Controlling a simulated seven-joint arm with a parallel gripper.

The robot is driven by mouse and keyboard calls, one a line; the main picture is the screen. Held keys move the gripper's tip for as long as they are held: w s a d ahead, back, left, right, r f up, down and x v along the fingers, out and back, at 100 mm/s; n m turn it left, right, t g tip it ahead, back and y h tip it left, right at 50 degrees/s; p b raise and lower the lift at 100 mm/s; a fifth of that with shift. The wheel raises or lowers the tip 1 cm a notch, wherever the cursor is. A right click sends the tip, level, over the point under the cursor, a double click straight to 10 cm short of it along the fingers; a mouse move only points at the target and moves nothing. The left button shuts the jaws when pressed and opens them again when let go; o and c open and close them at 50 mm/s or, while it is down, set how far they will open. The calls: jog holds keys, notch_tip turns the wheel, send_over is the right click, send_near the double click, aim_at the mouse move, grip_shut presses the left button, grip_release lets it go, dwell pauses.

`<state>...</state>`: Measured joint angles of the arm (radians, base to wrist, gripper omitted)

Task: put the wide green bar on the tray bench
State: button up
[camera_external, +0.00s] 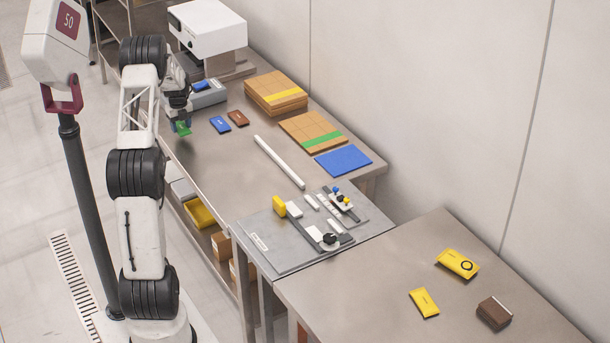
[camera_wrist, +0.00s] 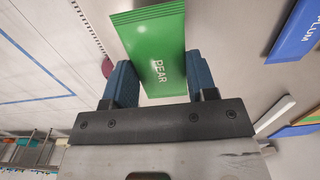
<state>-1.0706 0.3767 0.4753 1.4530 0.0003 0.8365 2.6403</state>
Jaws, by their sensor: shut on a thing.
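A green bar (camera_wrist: 156,50) marked PEAR fills the middle of the wrist view, between the two blue fingers of my gripper (camera_wrist: 157,80). The fingers are shut on its sides. In the external view the green bar (camera_external: 183,129) shows small below my gripper (camera_external: 180,124), at the left edge of the long steel bench (camera_external: 215,155). It looks held above the surface, but the exact height cannot be told. A second steel bench (camera_external: 390,290) stands at the lower right; no label shows which is the tray bench.
A blue bar (camera_external: 220,124) and a brown bar (camera_external: 238,118) lie near my gripper. Cardboard stacks (camera_external: 275,100), a blue mat (camera_external: 343,159) and a white strip (camera_external: 279,162) lie farther right. A grey fixture plate (camera_external: 270,255) joins the benches.

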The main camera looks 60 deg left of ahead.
aim_at(181, 127)
jog(key=shift+f, duration=0.1)
jog(key=shift+f, duration=1.65)
jog(key=shift+f, duration=0.15)
jog(key=o, duration=0.9)
notch_tip(181, 127, up, 12)
jog(key=shift+r, duration=0.15)
dwell(0.4)
